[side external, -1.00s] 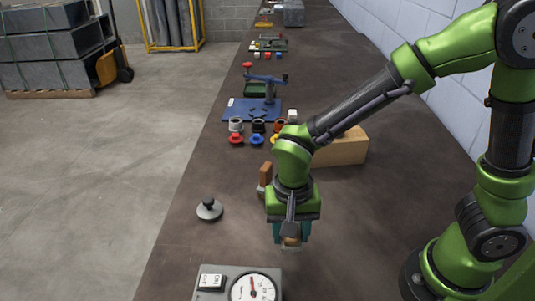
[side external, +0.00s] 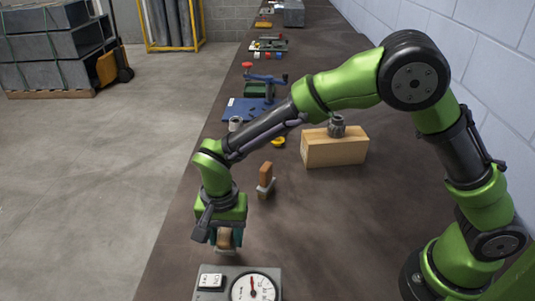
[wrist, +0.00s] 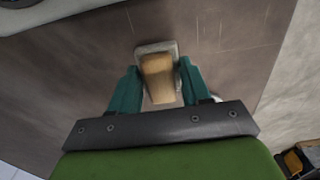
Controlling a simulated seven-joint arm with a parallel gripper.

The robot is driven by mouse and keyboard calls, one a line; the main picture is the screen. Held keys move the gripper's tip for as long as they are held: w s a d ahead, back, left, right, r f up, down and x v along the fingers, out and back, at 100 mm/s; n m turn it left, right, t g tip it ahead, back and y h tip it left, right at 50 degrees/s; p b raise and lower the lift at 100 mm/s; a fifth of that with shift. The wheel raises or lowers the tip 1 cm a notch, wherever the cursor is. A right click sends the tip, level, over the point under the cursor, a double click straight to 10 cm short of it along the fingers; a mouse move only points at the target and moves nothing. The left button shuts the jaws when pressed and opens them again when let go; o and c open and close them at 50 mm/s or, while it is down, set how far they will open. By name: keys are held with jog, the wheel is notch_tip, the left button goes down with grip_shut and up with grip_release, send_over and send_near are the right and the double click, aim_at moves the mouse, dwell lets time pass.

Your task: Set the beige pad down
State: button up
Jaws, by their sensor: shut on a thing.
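The beige pad, a tan block on a pale grey plate, shows in the wrist view (wrist: 158,78) between my two teal fingers. In the side external view the pad (side external: 224,242) hangs below my gripper (side external: 225,236), which is shut on it. It is over the near left part of the dark bench (side external: 330,225), just behind the gauge box. I cannot tell whether its plate touches the bench. My fingers and wrist hide part of it.
A brown-handled pad (side external: 266,178) stands to the right of my gripper. A grey gauge box (side external: 238,284) is close in front. A wooden block (side external: 335,148) with a dark metal fitting (side external: 337,126) stands farther back. The bench right of my gripper is clear.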

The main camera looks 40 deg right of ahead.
aim_at(225, 245)
jog(key=shift+w+a, duration=0.15)
jog(key=shift+w, duration=0.1)
jog(key=shift+f, duration=1.8)
jog(key=shift+f, duration=0.1)
jog(key=o, duration=1.1)
